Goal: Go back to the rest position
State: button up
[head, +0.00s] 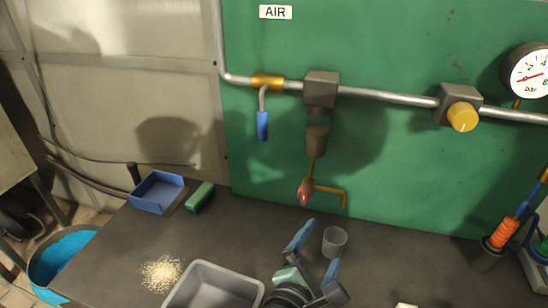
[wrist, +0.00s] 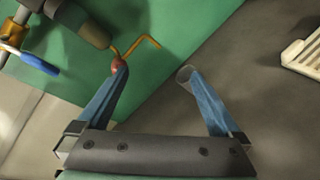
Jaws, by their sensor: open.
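My gripper (head: 318,255) is low in the head view, over the dark bench top. Its two blue fingers are apart with nothing between them. In the wrist view my gripper (wrist: 158,98) is also open, its fingers reaching toward the green panel. A clear grey cup (head: 334,241) stands on the bench just beyond the fingers; in the wrist view it is partly hidden behind the right finger. A red drain knob (head: 305,192) with a yellow lever hangs under the filter bowl on the pipe; in the wrist view it is near the left fingertip.
A grey bin (head: 212,285), a pile of pale shavings (head: 161,273), a blue dustpan (head: 157,192) and a green block (head: 200,196) are on the left of the bench. An orange-handled tool in a holder (head: 502,236) stands at the right. The bench middle-right is mostly clear.

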jog(key=a+r+m+t+y, duration=0.3)
jog(key=r+m, duration=0.4)
jog(key=r, duration=0.8)
jog(key=a+r+m+t, duration=0.2)
jog(key=r+m+t, duration=0.4)
jog(key=r, duration=0.9)
jog(key=s+a+r+m+t+y, duration=0.1)
jog(key=s+r+m, duration=0.3)
jog(key=r, duration=0.4)
jog(key=s+a+r+m+t+y, duration=0.2)
jog(key=s+r+m+t+y, duration=0.1)
jog(key=s+r, duration=0.4)
notch_tip(320, 180, up, 2)
jog(key=shift+s+a+r+m+t, duration=0.1)
jog(key=shift+s+a+m+t, duration=0.15)
jog(key=shift+m+t, duration=0.25)
